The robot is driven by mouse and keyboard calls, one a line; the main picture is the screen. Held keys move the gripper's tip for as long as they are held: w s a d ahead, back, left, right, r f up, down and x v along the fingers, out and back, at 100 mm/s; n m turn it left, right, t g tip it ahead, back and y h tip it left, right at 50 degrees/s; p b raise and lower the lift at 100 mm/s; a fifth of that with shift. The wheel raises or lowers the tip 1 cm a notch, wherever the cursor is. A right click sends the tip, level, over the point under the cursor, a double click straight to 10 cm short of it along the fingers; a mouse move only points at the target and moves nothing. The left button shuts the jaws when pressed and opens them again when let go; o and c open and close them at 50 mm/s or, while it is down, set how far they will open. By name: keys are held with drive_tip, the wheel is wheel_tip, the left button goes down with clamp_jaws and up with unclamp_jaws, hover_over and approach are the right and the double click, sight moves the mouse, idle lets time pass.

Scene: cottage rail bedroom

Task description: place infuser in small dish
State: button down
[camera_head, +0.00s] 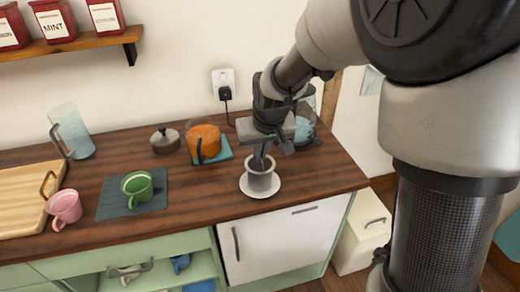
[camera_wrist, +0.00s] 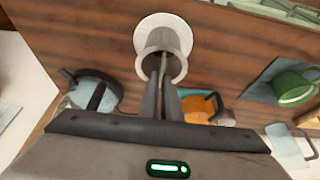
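The infuser (camera_head: 262,182) is a grey, upright, open-topped cup shape with a wide rim. It stands over the small white dish (camera_head: 260,193) near the counter's front edge; I cannot tell whether its base touches the dish. In the wrist view, the infuser (camera_wrist: 162,43) shows in front of the round dish (camera_wrist: 147,22). My gripper (camera_head: 262,162) points down into its mouth. In the wrist view, the fingers of my gripper (camera_wrist: 162,82) are close together at the infuser's rim, with a thin part of it between them. The exact contact is partly hidden.
An orange pot (camera_head: 203,139) on a teal mat and a glass vessel (camera_head: 305,118) stand behind the dish. A lidded grey pot (camera_head: 165,141), green mug (camera_head: 137,187), pink mug (camera_head: 65,206) and cutting board (camera_head: 25,200) lie left. Wood right of the dish is bare.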

drive_tip(key=shift+f, duration=0.2)
drive_tip(key=c, duration=2)
unclamp_jaws()
drive_tip(key=shift+r, duration=0.1)
drive_tip(key=shift+s+r, duration=0.1)
drive_tip(key=shift+r, duration=0.55)
drive_tip(key=p+v, duration=0.2)
drive_tip(key=v, duration=0.9)
drive_tip(key=s+d+r+m, duration=0.1)
drive_tip(key=s+d, duration=0.3)
drive_tip(key=s, duration=0.2)
drive_tip(key=s+d+r+m+t, duration=0.1)
drive_tip(key=s+d, duration=0.4)
drive_tip(key=s, duration=0.1)
drive_tip(key=s+d+r+m+h, duration=0.1)
drive_tip(key=s+d+r, duration=0.1)
drive_tip(key=s+d, duration=0.2)
drive_tip(key=shift+s+d, duration=0.15)
drive_tip(key=shift+s, duration=1.45)
